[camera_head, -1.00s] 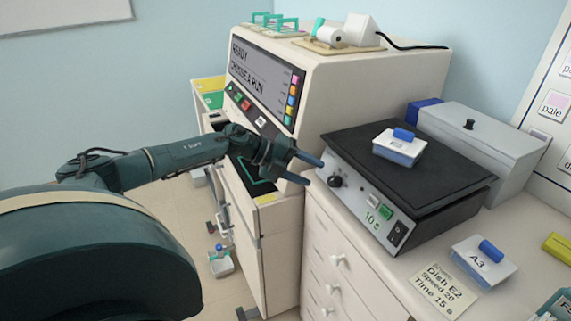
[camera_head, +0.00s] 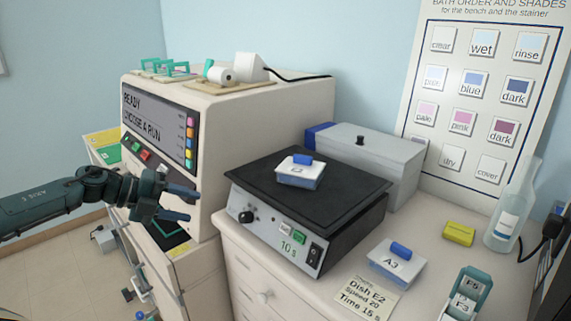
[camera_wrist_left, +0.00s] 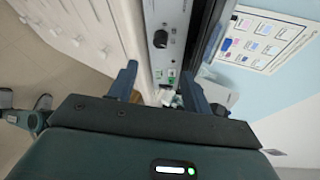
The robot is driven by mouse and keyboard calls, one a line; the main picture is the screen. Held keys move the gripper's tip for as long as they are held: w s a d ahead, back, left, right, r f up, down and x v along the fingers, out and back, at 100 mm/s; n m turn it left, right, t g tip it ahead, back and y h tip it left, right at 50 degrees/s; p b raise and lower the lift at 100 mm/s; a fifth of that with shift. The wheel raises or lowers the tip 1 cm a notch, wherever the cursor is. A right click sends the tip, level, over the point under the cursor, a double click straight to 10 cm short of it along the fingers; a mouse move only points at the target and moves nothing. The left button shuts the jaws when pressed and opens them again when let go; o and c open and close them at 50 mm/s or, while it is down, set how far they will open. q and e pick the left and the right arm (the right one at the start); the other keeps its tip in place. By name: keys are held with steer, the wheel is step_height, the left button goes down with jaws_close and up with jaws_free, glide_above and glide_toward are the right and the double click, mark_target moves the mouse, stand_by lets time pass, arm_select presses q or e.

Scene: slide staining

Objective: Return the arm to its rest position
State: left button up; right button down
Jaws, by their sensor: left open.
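My left gripper (camera_head: 186,204) is open and empty in the head view. It is in front of the stainer (camera_head: 225,140), whose screen reads "READY CHOOSE A RUN". In the left wrist view its two fingers (camera_wrist_left: 162,92) stand wide apart with nothing held between them. The shaker (camera_head: 290,231) is to the right of the gripper, with a lidded dish (camera_head: 299,175) on its black top. My right gripper does not show.
A dish marked A3 (camera_head: 391,268) and a note (camera_head: 366,298) lie on the bench right of the shaker. A grey box (camera_head: 375,155) stands behind the shaker. A yellow block (camera_head: 459,233), a bottle (camera_head: 508,222) and a rack (camera_head: 465,293) are at the right.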

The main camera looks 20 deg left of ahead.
arm_select(q)
steer(key=s+d+f+n+t, duration=0.1)
steer(key=d+f+n, duration=0.2)
steer(key=d, duration=0.4)
steer(key=s+d+f+n+t+p, duration=0.1)
steer(key=d+f+n+t, duration=0.1)
steer(key=d+f, duration=0.4)
steer(key=s+d+f+n+t+h, duration=0.1)
steer(key=d+f+n, duration=0.3)
steer(key=d, duration=0.3)
steer(key=shift+d+f+p, duration=0.3)
steer(key=shift+d+f, duration=0.05)
steer(key=s+d+f+n+g+y, duration=0.1)
steer(key=s+d+f+n+y, duration=0.2)
steer(key=s+n, duration=0.5)
steer(key=s+d+f+n+g+y+p, duration=0.1)
steer(key=s+d+f+n+y, duration=0.2)
steer(key=s+d+f+n, duration=0.3)
steer(key=shift+s+d+f+n+y, duration=0.2)
steer(key=shift+s+d+n+y, duration=0.15)
steer(key=shift+s+n, duration=0.7)
steer(key=shift+s, duration=0.15)
